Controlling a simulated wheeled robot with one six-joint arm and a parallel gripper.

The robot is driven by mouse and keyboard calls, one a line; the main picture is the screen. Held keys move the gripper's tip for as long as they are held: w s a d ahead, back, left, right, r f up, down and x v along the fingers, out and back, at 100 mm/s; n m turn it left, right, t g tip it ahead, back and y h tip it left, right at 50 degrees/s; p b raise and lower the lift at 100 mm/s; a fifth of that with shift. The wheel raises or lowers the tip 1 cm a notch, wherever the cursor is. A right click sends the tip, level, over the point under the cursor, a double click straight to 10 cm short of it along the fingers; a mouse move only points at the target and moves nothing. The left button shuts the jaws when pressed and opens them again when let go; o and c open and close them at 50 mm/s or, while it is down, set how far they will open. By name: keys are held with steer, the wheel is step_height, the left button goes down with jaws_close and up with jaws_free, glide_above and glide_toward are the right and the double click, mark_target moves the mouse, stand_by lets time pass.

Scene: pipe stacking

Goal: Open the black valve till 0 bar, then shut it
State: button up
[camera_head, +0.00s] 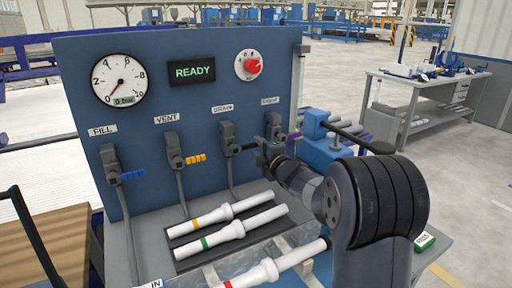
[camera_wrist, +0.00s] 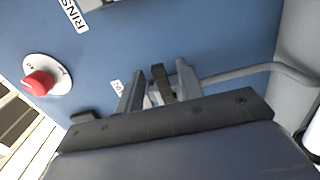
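The black valve (camera_head: 228,138) is the third from the left on the blue panel, and its black handle (camera_head: 245,148) points right toward my gripper (camera_head: 264,157). In the wrist view, a black handle-like piece (camera_wrist: 160,82) stands between the two fingers of my gripper (camera_wrist: 160,88). Narrow gaps seem to show beside it, so the fingers look open around it. The pressure gauge (camera_head: 118,79) has its red needle at the lower left, near 0.
A blue-handled valve (camera_head: 112,165), a yellow-handled valve (camera_head: 174,150) and a fourth valve (camera_head: 273,127) flank the black one. A READY display (camera_head: 192,71) and a red knob (camera_head: 250,65) sit above. White pipes (camera_head: 225,212) lie on the bench below.

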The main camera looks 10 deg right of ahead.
steer(key=v, duration=0.8)
steer(key=x, duration=1)
steer(key=shift+w+p, duration=0.3)
steer(key=shift+a+r, duration=0.1)
